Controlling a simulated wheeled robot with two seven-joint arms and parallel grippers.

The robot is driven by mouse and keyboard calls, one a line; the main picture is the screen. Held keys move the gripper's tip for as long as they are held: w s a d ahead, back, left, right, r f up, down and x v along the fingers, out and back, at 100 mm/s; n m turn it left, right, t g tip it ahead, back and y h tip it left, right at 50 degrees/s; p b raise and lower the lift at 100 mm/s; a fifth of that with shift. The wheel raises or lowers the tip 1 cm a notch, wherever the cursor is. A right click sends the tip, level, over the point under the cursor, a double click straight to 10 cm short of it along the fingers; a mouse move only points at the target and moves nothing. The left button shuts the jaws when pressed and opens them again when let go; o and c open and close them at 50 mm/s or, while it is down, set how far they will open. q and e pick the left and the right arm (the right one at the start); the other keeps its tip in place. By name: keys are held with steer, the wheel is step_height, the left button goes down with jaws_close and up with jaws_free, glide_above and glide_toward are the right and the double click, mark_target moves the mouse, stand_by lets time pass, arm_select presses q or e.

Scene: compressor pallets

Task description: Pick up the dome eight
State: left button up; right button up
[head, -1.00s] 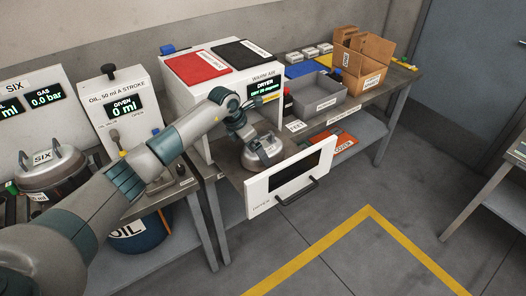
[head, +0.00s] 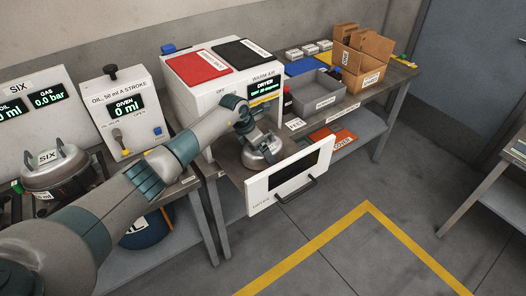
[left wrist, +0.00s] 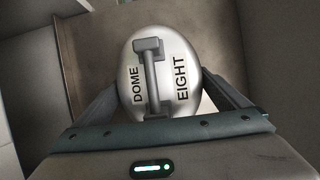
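The silver dome eight (head: 262,156) sits on the dryer's lowered drawer or shelf, behind its open white door. In the left wrist view, dome eight (left wrist: 181,52) shows its labels DOME and EIGHT on either side of a grey bar handle (left wrist: 152,75). My left gripper (head: 261,139) is over the dome, pointing down at it. In the left wrist view, my left gripper (left wrist: 160,76) is open, with one finger on each side of the handle and apart from it. My right gripper is not in view.
The dryer (head: 215,98) carries a red pad (head: 200,69) and a black pad (head: 243,53) on top. Its open door (head: 289,181) stands in front of the dome. A lidded vessel SIX (head: 55,172) is at the left. A grey bin (head: 318,93) and cardboard box (head: 361,60) stand right.

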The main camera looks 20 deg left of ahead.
arm_select(q)
steer(key=c, duration=1)
steer(key=shift+o, duration=0.2)
steer(key=shift+w+r, duration=0.1)
steer(key=shift+r, duration=0.1)
steer(key=shift+r+b, duration=0.3)
steer(key=shift+r, duration=0.1)
step_height(320, 180, up, 17)
steer(key=b, duration=0.7)
